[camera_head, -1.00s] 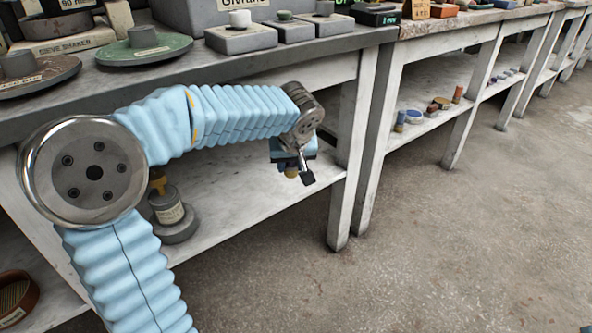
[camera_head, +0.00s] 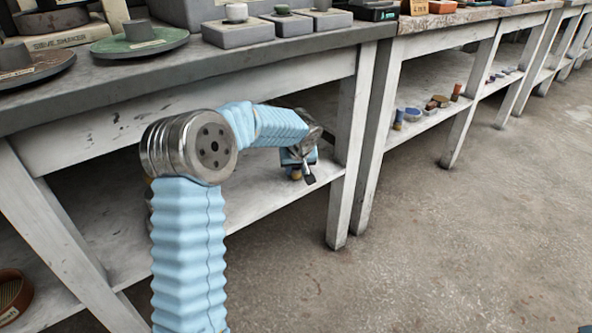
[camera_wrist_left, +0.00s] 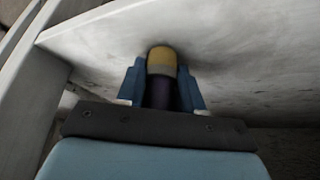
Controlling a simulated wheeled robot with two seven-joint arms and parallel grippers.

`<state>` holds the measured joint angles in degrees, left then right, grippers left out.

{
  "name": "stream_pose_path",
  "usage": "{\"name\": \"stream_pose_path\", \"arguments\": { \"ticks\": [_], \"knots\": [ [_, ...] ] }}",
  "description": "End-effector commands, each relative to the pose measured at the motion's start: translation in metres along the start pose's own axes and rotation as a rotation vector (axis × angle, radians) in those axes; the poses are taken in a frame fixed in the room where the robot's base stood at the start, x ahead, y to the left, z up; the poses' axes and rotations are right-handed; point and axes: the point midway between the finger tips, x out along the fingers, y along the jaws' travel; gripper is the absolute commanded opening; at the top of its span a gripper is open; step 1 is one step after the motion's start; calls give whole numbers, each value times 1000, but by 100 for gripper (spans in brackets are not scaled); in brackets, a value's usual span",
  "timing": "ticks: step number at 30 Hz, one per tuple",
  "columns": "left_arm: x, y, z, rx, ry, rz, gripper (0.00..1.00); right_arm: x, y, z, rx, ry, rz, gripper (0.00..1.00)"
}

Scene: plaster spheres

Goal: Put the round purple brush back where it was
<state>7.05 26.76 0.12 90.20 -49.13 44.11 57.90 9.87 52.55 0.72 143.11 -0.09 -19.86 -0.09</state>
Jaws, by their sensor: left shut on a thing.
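The round purple brush (camera_wrist_left: 162,92) is between the two blue fingers of my left gripper (camera_wrist_left: 162,85) in the left wrist view. Its body looks dark purple and its tan end points away from the gripper, towards the pale lower shelf (camera_wrist_left: 110,45). In the head view my left gripper (camera_head: 301,170) is under the bench top, over the right end of the lower shelf (camera_head: 262,202). Only a small tan bit of the brush (camera_head: 296,175) shows there. A dark shadow lies by the brush tip; I cannot tell whether it touches the shelf. My right gripper is not seen.
A bench leg (camera_head: 352,150) stands just right of my left gripper. The bench top (camera_head: 200,75) above holds a green disc (camera_head: 140,42) and grey blocks (camera_head: 240,33). A brown round sieve (camera_head: 12,295) is at lower left. Several small items, including a blue-rimmed dish (camera_head: 412,114), lie on the neighbouring shelf.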

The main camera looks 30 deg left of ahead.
Motion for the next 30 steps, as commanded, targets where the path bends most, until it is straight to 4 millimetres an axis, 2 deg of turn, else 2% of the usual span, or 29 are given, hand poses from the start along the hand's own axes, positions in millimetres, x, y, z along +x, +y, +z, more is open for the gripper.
{"name": "stream_pose_path", "arguments": {
  "ticks": [11,12,16,25,28,30],
  "knots": [
    [6,0,4,0,1,1,0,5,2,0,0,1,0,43],
    [5,0,3,0,1,1,41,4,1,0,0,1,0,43],
    [5,0,3,0,1,1,60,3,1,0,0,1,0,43],
    [4,0,2,0,1,1,62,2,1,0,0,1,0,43],
    [-4,0,1,0,2,1,62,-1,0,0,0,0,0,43],
    [-16,0,0,0,4,2,62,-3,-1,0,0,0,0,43]
  ]
}}
